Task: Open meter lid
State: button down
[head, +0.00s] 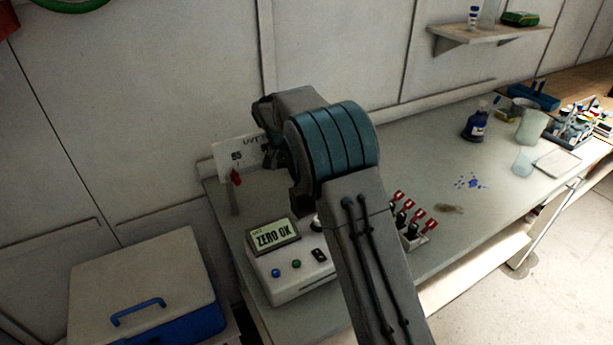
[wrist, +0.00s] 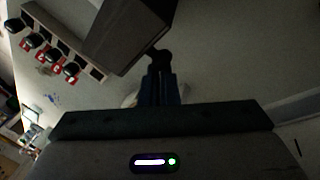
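The meter (head: 295,280) is a white box on the bench with a tilted display reading "ZERO OK", two coloured buttons and a dark switch on its front. A small part of a round dark-and-white piece (head: 316,222) shows at its top right, partly behind my arm; I cannot tell whether it is the lid. My gripper (wrist: 160,58) shows in the wrist view with its dark blue fingers close together, nothing clearly between them. A pale rounded thing (wrist: 130,97) shows partly behind the fingers. In the head view my arm hides the fingers and the meter's right side.
A white sign (head: 238,156) is behind. A blue bottle (head: 476,124) stands further right. A blue-handled cooler (head: 150,290) is at left.

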jog(key=c, duration=1.7)
grip_release()
jog(key=shift+s+a+f, duration=0.25)
jog(key=shift+a, duration=0.2)
jog(key=shift+s+a+f, duration=0.2)
jog(key=shift+s+a, duration=0.05)
jog(key=shift+a, duration=0.2)
jog(key=shift+c, duration=0.2)
jog(key=o, duration=0.4)
jog(key=shift+a, duration=0.3)
jog(key=shift+d+r, duration=0.15)
jog(key=shift+d+r, duration=0.1)
jog(key=v, duration=1.3)
jog(key=shift+w+d+r+b, duration=0.1)
jog(key=shift+d+r+b, duration=0.05)
jog(key=shift+r+b, duration=0.25)
